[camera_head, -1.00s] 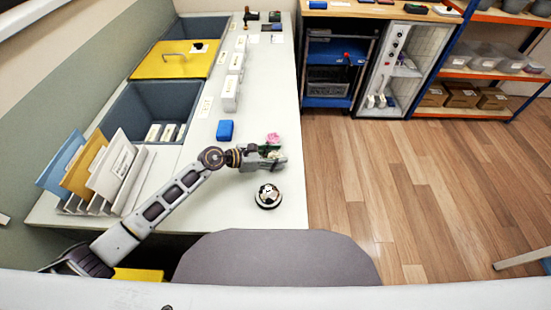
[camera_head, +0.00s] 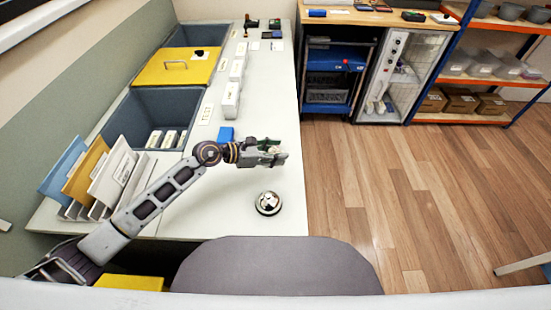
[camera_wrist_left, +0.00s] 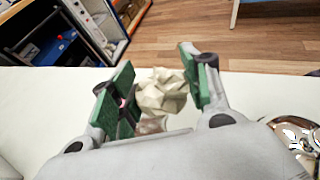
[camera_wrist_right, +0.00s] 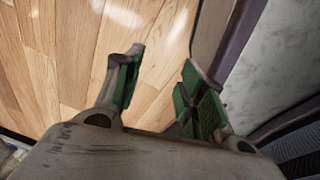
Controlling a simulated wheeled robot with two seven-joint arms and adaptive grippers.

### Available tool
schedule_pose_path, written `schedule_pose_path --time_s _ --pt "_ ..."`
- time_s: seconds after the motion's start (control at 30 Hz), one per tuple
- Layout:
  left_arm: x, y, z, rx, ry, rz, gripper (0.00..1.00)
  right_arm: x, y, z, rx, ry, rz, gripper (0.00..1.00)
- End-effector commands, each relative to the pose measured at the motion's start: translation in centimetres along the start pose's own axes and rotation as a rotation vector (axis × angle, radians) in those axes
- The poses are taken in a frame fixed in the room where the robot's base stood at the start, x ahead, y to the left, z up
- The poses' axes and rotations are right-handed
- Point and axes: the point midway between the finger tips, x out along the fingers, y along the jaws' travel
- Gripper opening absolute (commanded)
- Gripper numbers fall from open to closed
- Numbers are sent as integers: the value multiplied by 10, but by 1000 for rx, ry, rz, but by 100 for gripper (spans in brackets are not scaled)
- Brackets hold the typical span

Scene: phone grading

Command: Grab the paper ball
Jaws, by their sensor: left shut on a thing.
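The paper ball (camera_wrist_left: 162,92) is a cream, crumpled lump between the green-padded fingers of my left gripper (camera_wrist_left: 157,88) in the left wrist view. My left gripper is shut on it, above the white desk. In the head view my left gripper (camera_head: 274,152) is past the silver bell, and the ball is mostly hidden by the fingers. A small pink patch shows at one finger in the left wrist view; I cannot tell what it is. My right gripper (camera_wrist_right: 158,90) is open and empty in the right wrist view, with wood floor beyond it.
A silver bell (camera_head: 269,203) stands near the desk's front right. A blue block (camera_head: 226,134) sits just behind the left wrist. Upright folders (camera_head: 88,175), a grey bin (camera_head: 150,105) and a yellow lid (camera_head: 178,65) line the left side. A grey chair (camera_head: 275,265) is in front.

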Motion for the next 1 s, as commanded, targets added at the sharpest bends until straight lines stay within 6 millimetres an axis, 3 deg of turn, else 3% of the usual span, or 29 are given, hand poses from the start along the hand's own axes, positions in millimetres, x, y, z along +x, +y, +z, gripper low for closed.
schedule_pose_path --time_s 0.3,0.5,0.7,1.0 --pt "-25 1 62 6 -1 2 39 -2 6 20 -5 -19 5 40" --pt "-38 0 91 4 -1 2 39 -3 9 23 -7 -19 9 40" --pt "-44 1 107 2 0 1 39 -2 10 22 -7 -17 10 40" --pt "-46 0 111 1 0 1 39 -2 10 20 -7 -15 10 40"
